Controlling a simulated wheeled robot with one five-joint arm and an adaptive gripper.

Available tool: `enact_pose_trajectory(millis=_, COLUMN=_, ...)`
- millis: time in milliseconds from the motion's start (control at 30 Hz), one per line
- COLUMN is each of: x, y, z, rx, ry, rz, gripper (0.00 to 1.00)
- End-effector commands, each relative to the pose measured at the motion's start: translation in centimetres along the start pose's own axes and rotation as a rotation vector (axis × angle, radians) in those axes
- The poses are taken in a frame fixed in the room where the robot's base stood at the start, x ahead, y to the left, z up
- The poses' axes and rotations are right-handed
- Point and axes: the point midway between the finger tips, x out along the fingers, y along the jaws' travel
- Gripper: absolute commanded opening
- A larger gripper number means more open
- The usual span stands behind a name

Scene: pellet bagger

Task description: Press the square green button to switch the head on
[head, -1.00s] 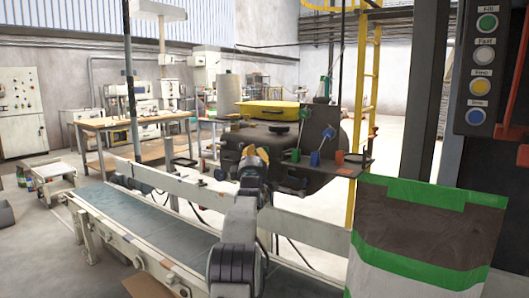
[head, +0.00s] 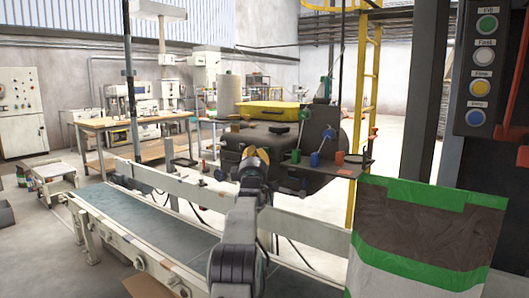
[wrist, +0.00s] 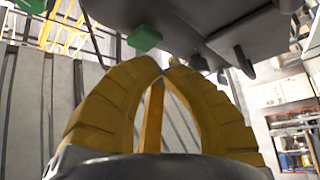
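My gripper (head: 255,152) is in the middle of the head view, its yellow fingers in front of the dark machine body. In the wrist view the two curved fingers (wrist: 161,63) meet or nearly meet at their tips, with nothing seen between them. A green square-looking block (wrist: 145,38) sits on the dark body just beyond the tips, slightly left of them. A gap or contact there cannot be told. In the head view a small green piece (head: 296,155) sits on the dark panel, right of my gripper. Whether it is the same block is unclear.
A blue piece (head: 315,159) and an orange piece (head: 339,157) sit close by on the panel. A conveyor (head: 150,228) runs below my arm. A striped bag (head: 425,240) stands at the right. Another green part (wrist: 33,5) shows at the wrist view's top left.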

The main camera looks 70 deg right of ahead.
Motion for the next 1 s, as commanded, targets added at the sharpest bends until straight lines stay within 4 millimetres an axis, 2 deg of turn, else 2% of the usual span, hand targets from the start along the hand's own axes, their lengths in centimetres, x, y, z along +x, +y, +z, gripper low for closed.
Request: enact_pose_trajectory(millis=1000, x=0.70, y=0.06, z=0.45, rx=0.000, ry=-0.005, rz=0.002, gripper=0.00)
